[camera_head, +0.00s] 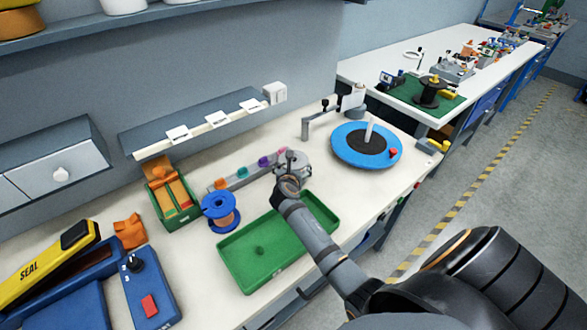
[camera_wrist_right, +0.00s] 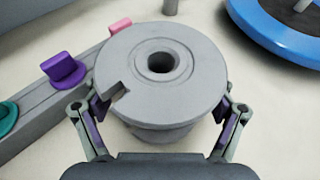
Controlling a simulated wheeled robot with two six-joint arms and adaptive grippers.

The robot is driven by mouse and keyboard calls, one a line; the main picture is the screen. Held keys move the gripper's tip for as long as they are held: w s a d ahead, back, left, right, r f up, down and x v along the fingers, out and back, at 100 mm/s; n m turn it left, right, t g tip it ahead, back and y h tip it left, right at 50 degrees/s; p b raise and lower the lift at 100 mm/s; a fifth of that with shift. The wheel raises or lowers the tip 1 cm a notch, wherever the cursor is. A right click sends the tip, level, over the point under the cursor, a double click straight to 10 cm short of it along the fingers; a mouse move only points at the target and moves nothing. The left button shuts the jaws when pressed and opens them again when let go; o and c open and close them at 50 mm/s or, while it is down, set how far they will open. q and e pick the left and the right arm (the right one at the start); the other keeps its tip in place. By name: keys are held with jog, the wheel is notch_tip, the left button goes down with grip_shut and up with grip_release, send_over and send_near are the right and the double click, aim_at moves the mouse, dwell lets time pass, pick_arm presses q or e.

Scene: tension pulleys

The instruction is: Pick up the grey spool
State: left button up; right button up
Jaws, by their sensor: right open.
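The grey spool (camera_wrist_right: 125,62) stands upright, with its round top flange, centre hole and a notch in the rim showing in the right wrist view. It also shows in the head view (camera_head: 301,170), partly hidden by my right gripper (camera_head: 289,168). In the right wrist view my right gripper (camera_wrist_right: 160,108) is open, with one finger on each side of the spool. I cannot tell whether the fingers touch it. My left gripper is not in view.
A grey rail (camera_head: 241,179) with coloured knobs lies just left of the spool. A green tray (camera_head: 240,274) lies in front, a blue and orange spool (camera_head: 220,212) to the left, and a blue turntable (camera_head: 344,152) to the right.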

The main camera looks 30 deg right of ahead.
jog(key=shift+s+a+r, duration=0.1)
jog(key=shift+r, duration=0.05)
jog(key=shift+c, duration=1.3)
jog(key=c, duration=1.4)
grip_shut()
jog(key=s+r+p, duration=0.1)
jog(key=r+p, duration=0.2)
jog(key=p, duration=0.2)
jog(key=s+a+r+p, duration=0.1)
jog(key=s+r+p, duration=0.1)
jog(key=r+p, duration=0.2)
jog(key=s+r+p, duration=0.1)
jog(key=r+p, duration=0.2)
jog(key=p, duration=0.2)
jog(key=shift+s+a+r+p, duration=0.15)
jog(key=shift+a+p, duration=0.15)
jog(key=shift+a, duration=0.1)
jog(key=s+a+r+p, duration=0.2)
jog(key=s+a+p, duration=0.1)
jog(key=s, duration=0.5)
jog(key=shift+s+a+r+p, duration=0.15)
jog(key=shift+a+r+p, duration=0.2)
jog(key=shift+p, duration=0.15)
